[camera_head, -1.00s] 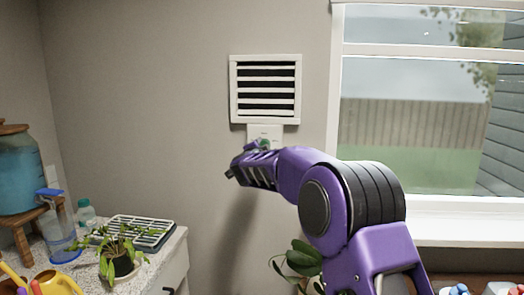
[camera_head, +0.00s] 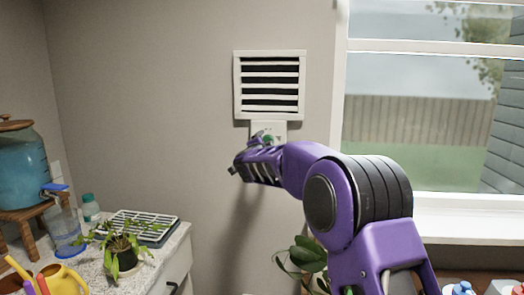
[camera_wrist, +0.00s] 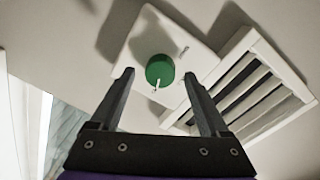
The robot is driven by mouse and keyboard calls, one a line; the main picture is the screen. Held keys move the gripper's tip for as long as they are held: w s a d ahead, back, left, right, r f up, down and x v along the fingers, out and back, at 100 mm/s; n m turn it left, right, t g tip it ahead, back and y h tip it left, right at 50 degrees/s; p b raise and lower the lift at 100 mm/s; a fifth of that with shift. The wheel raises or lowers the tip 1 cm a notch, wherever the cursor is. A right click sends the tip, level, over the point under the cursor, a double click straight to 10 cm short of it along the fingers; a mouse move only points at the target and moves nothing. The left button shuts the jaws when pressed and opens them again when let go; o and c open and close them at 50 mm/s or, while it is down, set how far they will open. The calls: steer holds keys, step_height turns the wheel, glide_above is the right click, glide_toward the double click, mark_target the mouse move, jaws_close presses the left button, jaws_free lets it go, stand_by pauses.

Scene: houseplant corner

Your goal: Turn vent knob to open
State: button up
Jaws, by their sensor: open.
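The vent knob is a round green knob (camera_wrist: 160,68) on a white wall plate (camera_wrist: 135,50). A short white pointer shows at its lower edge in the wrist view, and a small mark sits on the plate to its upper right. In the head view the plate (camera_head: 280,128) is just below the vent, with the knob partly hidden by my arm. My gripper (camera_wrist: 158,75) is open, its two dark fingers apart on either side of the knob in the picture. I see no contact with the knob. The white slatted vent (camera_head: 269,67) shows dark gaps between its slats.
A window (camera_head: 430,110) with a white sill is to the right. At the left, a counter holds a potted plant (camera_head: 122,250), a rack (camera_head: 145,226), a bottle (camera_head: 91,210) and a yellow watering can (camera_head: 63,282). The wall around the vent is clear.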

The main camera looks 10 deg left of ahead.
steer(key=s+b, duration=0.1)
steer(key=s, duration=1.6)
steer(key=shift+a+r, duration=0.35)
steer(key=shift+a, duration=0.05)
